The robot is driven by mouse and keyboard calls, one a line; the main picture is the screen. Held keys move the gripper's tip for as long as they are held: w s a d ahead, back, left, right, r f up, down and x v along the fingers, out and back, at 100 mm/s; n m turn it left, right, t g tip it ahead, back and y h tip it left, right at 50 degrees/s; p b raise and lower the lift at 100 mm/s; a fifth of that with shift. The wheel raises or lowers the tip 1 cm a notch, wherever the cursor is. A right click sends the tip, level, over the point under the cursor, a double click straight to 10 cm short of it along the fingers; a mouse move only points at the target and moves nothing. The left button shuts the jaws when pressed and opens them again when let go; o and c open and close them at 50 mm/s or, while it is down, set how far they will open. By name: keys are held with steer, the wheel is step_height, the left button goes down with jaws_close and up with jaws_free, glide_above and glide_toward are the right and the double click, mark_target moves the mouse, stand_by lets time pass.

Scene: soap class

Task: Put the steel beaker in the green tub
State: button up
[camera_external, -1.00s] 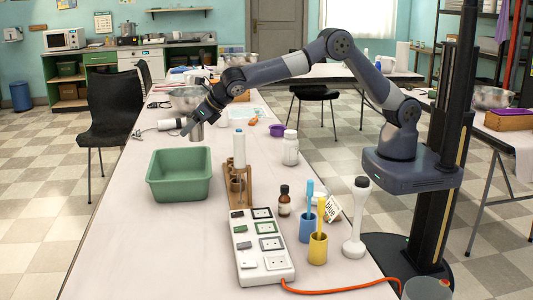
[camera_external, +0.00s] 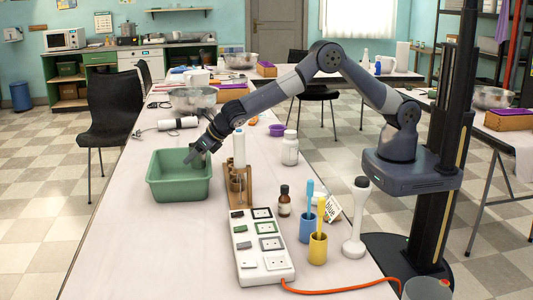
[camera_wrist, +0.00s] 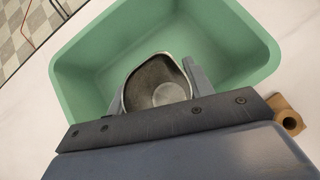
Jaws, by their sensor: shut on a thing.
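The green tub (camera_external: 178,185) stands on the long table at the left of the external view. Its rim and walls also fill the upper part of the wrist view (camera_wrist: 75,85). My gripper (camera_external: 196,157) is over the tub's right part, pointing down. It is shut on the steel beaker (camera_wrist: 158,82), whose open mouth and empty inside face the wrist camera between the two fingers. The beaker is inside the tub's outline in the wrist view. In the external view it is mostly hidden by the gripper and tub, so I cannot tell whether it touches the tub's floor.
A white power strip (camera_external: 262,248), a brown bottle (camera_external: 284,201) and blue and yellow cups (camera_external: 318,248) are nearer. A white cylinder (camera_external: 178,123) lies behind the tub.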

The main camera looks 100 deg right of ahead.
steer(key=shift+f, duration=0.65)
steer(key=o, duration=1.1)
steer(key=shift+r, duration=0.1)
steer(key=shift+r, duration=0.25)
steer(key=v, duration=1.2)
steer(key=shift+r+b, duration=0.3)
steer(key=shift+r, duration=0.05)
